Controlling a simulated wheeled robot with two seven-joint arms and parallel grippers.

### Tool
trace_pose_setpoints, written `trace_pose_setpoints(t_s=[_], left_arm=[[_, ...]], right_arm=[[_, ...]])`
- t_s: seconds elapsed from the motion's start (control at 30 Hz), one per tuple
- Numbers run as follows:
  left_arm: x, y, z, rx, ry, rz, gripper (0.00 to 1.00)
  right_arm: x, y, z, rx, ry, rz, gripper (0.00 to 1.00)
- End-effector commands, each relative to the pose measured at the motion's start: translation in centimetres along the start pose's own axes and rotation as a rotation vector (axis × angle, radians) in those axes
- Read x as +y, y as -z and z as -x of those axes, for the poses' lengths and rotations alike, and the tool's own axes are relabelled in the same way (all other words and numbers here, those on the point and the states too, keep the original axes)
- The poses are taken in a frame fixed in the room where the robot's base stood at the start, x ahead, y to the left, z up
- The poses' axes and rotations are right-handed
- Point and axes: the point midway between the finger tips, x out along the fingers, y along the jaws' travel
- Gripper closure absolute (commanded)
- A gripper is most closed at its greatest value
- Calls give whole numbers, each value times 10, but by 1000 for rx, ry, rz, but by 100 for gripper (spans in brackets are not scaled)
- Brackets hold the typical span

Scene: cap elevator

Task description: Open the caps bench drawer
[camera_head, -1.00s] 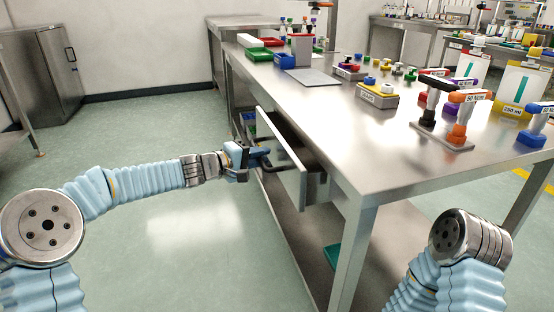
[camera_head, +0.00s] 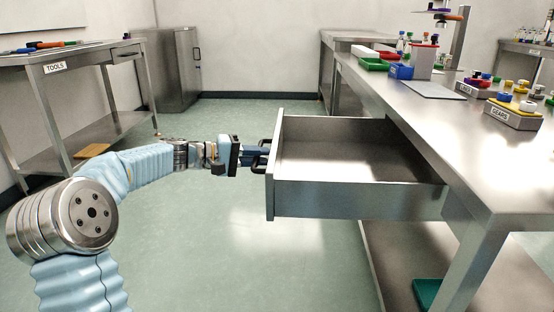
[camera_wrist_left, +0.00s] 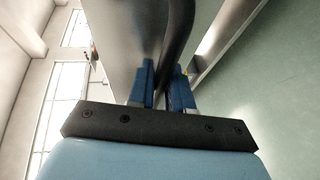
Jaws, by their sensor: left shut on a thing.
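The caps bench drawer (camera_head: 345,200) is a steel box pulled well out to the left from under the steel bench (camera_head: 440,135). Its inside looks empty. Its front panel faces left and carries a dark bar handle (camera_head: 260,160). My left gripper (camera_head: 258,155) is shut on this handle. In the left wrist view the two blue fingers of my left gripper (camera_wrist_left: 167,88) stand on either side of the dark handle (camera_wrist_left: 178,45), in front of the drawer's front panel (camera_wrist_left: 125,35). My right gripper is not in view.
The floor left of the drawer is clear.

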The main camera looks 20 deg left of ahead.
Motion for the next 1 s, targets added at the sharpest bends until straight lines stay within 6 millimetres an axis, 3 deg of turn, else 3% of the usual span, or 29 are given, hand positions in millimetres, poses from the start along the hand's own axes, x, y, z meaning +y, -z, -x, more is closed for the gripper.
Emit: trace_pose_setpoints(t_s=[0.47, 0.5, 0.63, 1.0], left_arm=[[-3, 3, 7, -1, 2, 1, 100], [-3, 3, 7, -1, 2, 1, 79], [-3, 3, 7, -1, 2, 1, 60], [-2, 4, 14, 2, 1, 0, 60]], right_arm=[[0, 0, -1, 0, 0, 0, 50], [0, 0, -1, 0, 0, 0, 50], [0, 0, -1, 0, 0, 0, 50], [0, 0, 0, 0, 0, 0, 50]])
